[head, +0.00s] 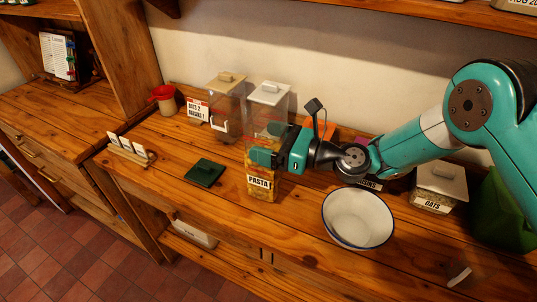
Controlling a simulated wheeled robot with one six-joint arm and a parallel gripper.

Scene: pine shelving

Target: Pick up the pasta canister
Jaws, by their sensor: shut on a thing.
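The pasta canister (261,184) is clear, with yellow pasta inside and a white PASTA label low on its front. It looks upright near the middle of the wooden counter; I cannot tell whether its base touches the wood. My gripper (264,144) reaches in from the right with its fingers around the canister's upper part and is shut on it. The fingers and wrist hide some of the canister. A pale grey lid (268,93) shows above the gripper; whether it is this canister's lid is unclear.
A canister with a tan lid (226,78) stands behind left, beside a label card (197,110) and a red cup (164,97). A dark green flat item (205,172) lies left. A white bowl (357,217) and an oats canister (439,185) stand right. The front counter is clear.

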